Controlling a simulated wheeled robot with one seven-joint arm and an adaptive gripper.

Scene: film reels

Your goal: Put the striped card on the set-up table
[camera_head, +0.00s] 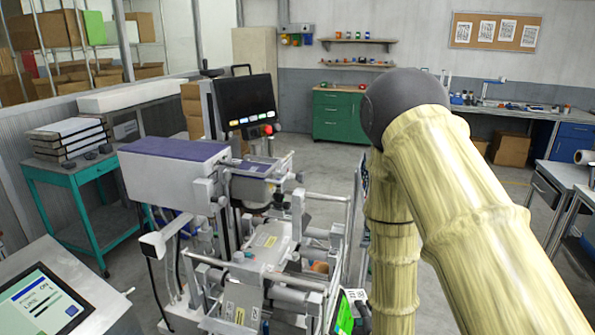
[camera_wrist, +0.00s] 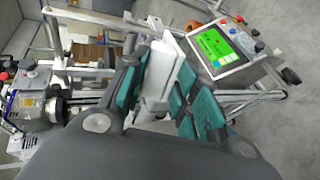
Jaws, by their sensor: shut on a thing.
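My gripper (camera_wrist: 160,88) shows in the wrist view with its teal finger pads closed around a pale, flat-sided thing (camera_wrist: 166,62). That thing stands up between the pads; no stripes can be made out on it, so I cannot tell whether it is the striped card. In the head view my arm hides the gripper. A teal table (camera_head: 92,172) stands at the left with a stack of flat cases (camera_head: 68,137) and small dark objects on it. I cannot tell whether it is the set-up table.
A large machine (camera_head: 265,245) with rails and rollers fills the middle. A green screen panel (camera_wrist: 222,45) is close to my gripper. A tablet panel (camera_head: 40,300) is at the lower left. Grey tables (camera_head: 560,178) stand at the right, and open floor lies behind.

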